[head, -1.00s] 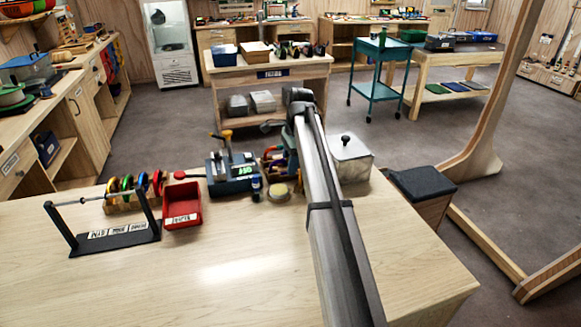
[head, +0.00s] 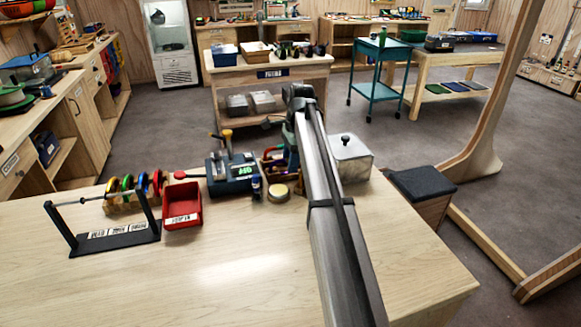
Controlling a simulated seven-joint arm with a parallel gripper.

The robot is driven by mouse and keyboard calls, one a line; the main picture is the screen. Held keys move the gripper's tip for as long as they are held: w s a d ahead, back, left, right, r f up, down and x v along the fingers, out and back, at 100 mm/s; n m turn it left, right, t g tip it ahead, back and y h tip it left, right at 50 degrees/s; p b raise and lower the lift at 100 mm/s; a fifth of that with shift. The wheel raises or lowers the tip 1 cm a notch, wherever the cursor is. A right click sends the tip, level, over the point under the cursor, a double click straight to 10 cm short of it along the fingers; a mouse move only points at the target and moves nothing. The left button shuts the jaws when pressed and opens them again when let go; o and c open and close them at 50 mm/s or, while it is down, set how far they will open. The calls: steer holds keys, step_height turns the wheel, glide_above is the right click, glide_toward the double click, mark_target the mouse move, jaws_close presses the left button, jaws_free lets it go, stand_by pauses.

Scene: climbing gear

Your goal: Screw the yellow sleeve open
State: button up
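A small yellow-orange piece (head: 227,135) stands upright at the top of a dark blue-grey device (head: 231,174) at the back of the workbench. I cannot tell whether it is the yellow sleeve; no sleeve shows clearly. My gripper (head: 290,158) points down at the bench's back edge, right of the device, by a wooden holder (head: 270,167) with coloured items. Its fingertips are small and partly hidden, so its opening and any hold are unclear.
A red bin (head: 182,206) stands right of the black rack stand (head: 115,238). A small blue bottle (head: 256,187) and a round tin (head: 278,192) stand before my gripper. A lidded metal box (head: 349,158) is to the right. The bench front (head: 220,285) is clear.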

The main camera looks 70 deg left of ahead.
steer(key=shift+r, duration=0.65)
steer(key=shift+r, duration=0.1)
steer(key=shift+a, duration=0.1)
steer(key=shift+a, duration=0.6)
steer(key=shift+f, duration=1.45)
steer(key=shift+d, duration=0.7)
